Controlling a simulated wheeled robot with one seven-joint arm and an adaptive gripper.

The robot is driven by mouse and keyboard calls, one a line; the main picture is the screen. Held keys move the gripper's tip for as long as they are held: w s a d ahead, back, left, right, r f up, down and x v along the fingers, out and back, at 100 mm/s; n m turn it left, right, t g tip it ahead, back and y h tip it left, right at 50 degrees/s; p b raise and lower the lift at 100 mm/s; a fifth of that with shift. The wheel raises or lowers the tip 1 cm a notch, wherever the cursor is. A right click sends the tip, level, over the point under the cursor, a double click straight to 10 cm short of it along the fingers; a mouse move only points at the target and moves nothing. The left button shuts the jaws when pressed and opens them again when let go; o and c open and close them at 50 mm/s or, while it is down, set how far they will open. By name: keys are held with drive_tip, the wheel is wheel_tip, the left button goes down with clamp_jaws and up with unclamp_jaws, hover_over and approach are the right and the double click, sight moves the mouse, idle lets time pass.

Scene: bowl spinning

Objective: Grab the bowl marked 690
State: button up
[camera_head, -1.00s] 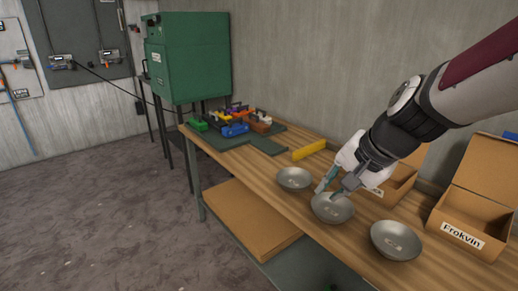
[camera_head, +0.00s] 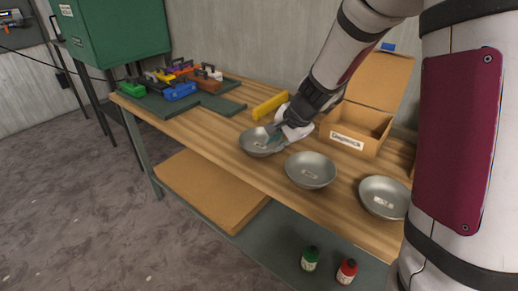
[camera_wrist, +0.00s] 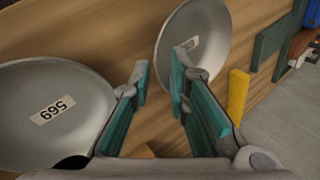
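Three grey metal bowls stand in a row on the wooden bench. The left bowl (camera_head: 258,144) has my gripper (camera_head: 274,136) at its right side. In the wrist view this bowl (camera_wrist: 205,30) has a small tilted label that seems to read 690 upside down, partly unclear. My gripper (camera_wrist: 160,76) is open there, its teal fingers apart, with the bowl's near rim at the gap between the tips. I cannot tell whether they touch it. The middle bowl (camera_head: 310,170) shows at left in the wrist view (camera_wrist: 75,90), its label showing 569 or, turned over, 695. The right bowl (camera_head: 384,190) has an unreadable label.
A yellow block (camera_head: 270,105) lies behind the left bowl. An open cardboard box (camera_head: 352,142) stands behind the bowls. Small coloured toolboxes sit on a dark green mat (camera_head: 222,104) at left. Green and red bottles (camera_head: 311,258) stand on the lower shelf.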

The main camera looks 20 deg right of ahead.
sight(260, 144)
drive_tip(key=shift+d+b+x, duration=0.15)
drive_tip(key=shift+b+x, duration=0.4)
drive_tip(key=shift+x, duration=1)
drive_tip(key=shift+d+b+x, duration=0.1)
drive_tip(key=shift+b+x, duration=0.4)
drive_tip(key=shift+x, duration=1)
clamp_jaws()
